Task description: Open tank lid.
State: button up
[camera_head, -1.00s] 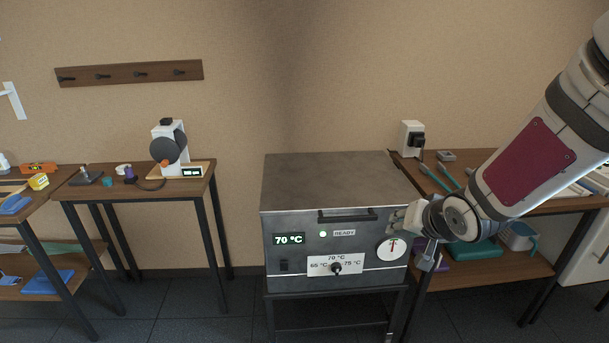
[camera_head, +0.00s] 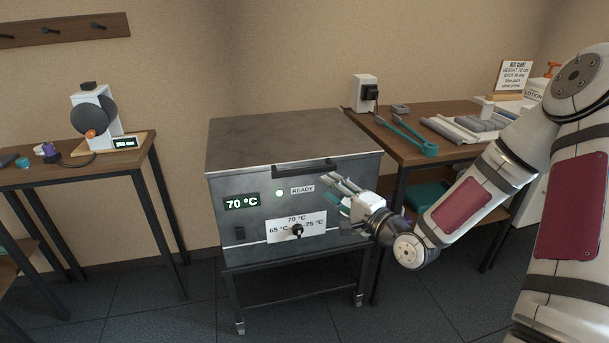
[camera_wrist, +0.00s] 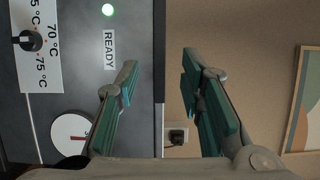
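The metal tank (camera_head: 295,138) stands on a dark frame, and its flat grey lid lies shut on top. A dark bar handle (camera_head: 305,169) runs along the lid's front edge. The front panel shows 70 °C, a lit green lamp and READY (camera_head: 302,190). My gripper (camera_head: 338,192) is in front of the panel's right part, just below the handle. In the wrist view my gripper (camera_wrist: 160,85) is open, its two teal-padded fingers wide apart with nothing held.
A temperature knob (camera_head: 297,231) sits on the panel below the display. A wooden table (camera_head: 440,150) at the right holds teal tongs (camera_head: 408,136) and several grey rolls. A left table (camera_head: 75,176) carries a white device. The wall socket (camera_head: 365,93) is behind the tank.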

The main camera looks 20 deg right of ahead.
aim_at(306, 172)
jog(key=b+x, duration=0.2)
jog(key=x, duration=0.9)
jog(key=shift+w, duration=0.15)
grip_shut()
